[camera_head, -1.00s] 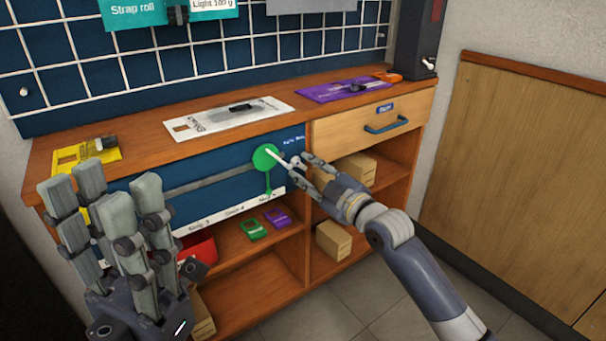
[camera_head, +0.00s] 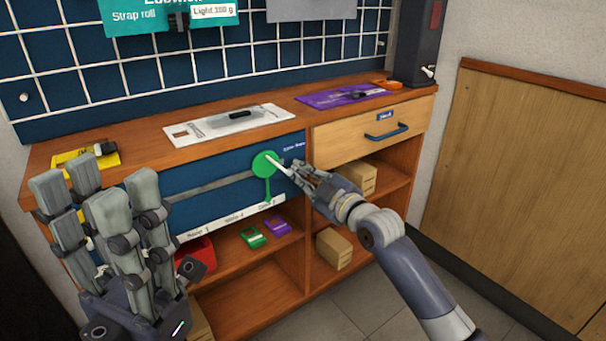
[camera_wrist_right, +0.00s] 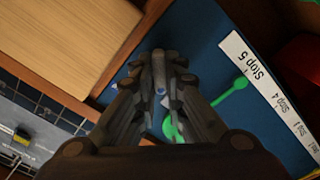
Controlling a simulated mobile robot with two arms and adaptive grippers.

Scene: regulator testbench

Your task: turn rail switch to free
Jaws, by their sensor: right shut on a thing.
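A green round slider (camera_head: 263,164) sits at the right end of a grey rail (camera_head: 207,188) on the blue panel. Its green pointer (camera_head: 268,190) hangs down to the white label strip near the "Stop 5" mark. The pointer's round end also shows in the right wrist view (camera_wrist_right: 241,82). A white switch lever (camera_head: 279,166) sticks out from the slider toward the right. My right gripper (camera_head: 297,171) is shut on the lever's outer end, which its fingers mostly hide. My left gripper (camera_head: 98,192) is open and empty, fingers up, in front of the bench's left side.
A drawer (camera_head: 375,131) with a blue handle is right of the panel. Shelves below hold cardboard boxes (camera_head: 334,248), a red bin (camera_head: 195,259) and small green (camera_head: 252,237) and purple (camera_head: 277,225) items. Flat cards lie on the bench top (camera_head: 290,105).

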